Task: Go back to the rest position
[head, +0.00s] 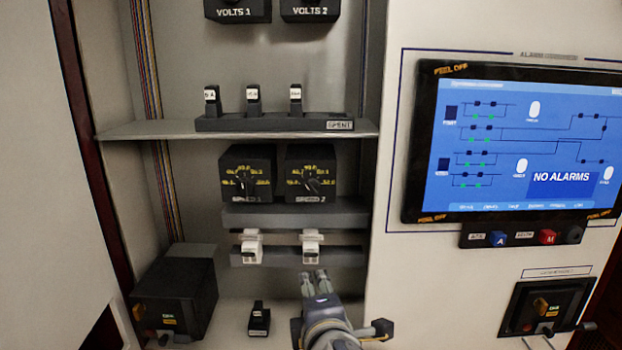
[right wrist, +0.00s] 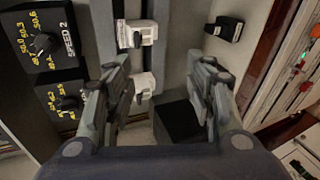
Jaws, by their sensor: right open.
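My right gripper (head: 314,282) is in the lower middle of the head view, in front of the cabinet and just below the right white breaker (head: 310,246). Its two fingers are apart with nothing between them. The right wrist view also shows the open, empty fingers (right wrist: 163,75). The left white breaker (head: 252,247) sits on the same dark rail. Both show in the right wrist view, one near the top (right wrist: 140,33) and one partly behind a finger (right wrist: 144,85). My left gripper is not in view.
A small black breaker (head: 259,320) stands on the cabinet floor beside a dark box (head: 175,295). Dials (head: 312,175) sit above the rail, under a shelf (head: 150,129) with a SPENT rack (head: 270,123). A screen (head: 520,140) reading NO ALARMS is at right.

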